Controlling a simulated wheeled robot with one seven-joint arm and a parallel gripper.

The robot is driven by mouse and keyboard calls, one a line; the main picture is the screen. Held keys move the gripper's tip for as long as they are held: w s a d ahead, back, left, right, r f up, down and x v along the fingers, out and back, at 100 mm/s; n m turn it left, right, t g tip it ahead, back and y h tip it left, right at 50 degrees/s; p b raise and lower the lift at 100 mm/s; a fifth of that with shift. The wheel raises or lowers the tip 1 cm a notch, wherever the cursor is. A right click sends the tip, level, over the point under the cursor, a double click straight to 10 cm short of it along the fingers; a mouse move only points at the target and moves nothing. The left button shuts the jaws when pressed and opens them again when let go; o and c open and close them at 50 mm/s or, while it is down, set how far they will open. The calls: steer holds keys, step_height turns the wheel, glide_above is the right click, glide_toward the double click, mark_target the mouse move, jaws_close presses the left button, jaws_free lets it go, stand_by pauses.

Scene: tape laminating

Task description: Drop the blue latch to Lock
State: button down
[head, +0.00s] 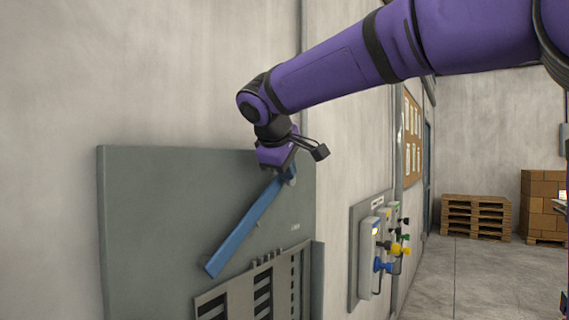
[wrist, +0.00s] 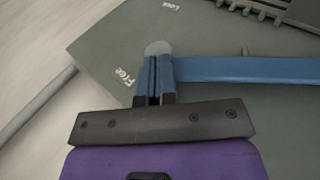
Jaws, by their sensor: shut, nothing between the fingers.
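The blue latch (head: 240,232) is a long bar on a grey panel. In the head view it slants from its upper right end near my gripper down to a lower left free end. In the wrist view the bar (wrist: 250,70) runs off to the right. My gripper (head: 286,172) is at the upper end of the bar. In the wrist view its fingers (wrist: 155,82) are shut, with nothing between them, close beside the bar's near end; whether they touch it I cannot tell. A "Free" label (wrist: 127,78) shows left of the fingers and a "Lock" label (wrist: 170,5) at the top.
The grey panel (head: 150,200) stands against a concrete wall. A slotted grey rack (head: 232,303) sits below the bar. A smaller board with coloured connectors (head: 383,266) hangs to the right. Wooden pallets (head: 475,215) stand far back on open floor.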

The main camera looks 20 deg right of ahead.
stand_by(0.3)
steer(key=w+d+f+g+y, duration=0.1)
steer(key=d+f+g+y, duration=0.1)
steer(key=f, duration=0.5)
steer(key=w+d+f+g+y, duration=0.2)
steer(key=d+f+y, duration=0.1)
steer(key=f, duration=0.4)
steer(key=shift+w+f+m+g+y, duration=0.15)
steer(key=shift+f+m+g+y, duration=0.15)
steer(key=shift+f+m+y, duration=0.1)
steer(key=shift+r, duration=0.15)
step_height(320, 180, up, 15)
steer(key=s, duration=0.3)
steer(key=shift+f, duration=0.2)
steer(key=shift+a, duration=0.1)
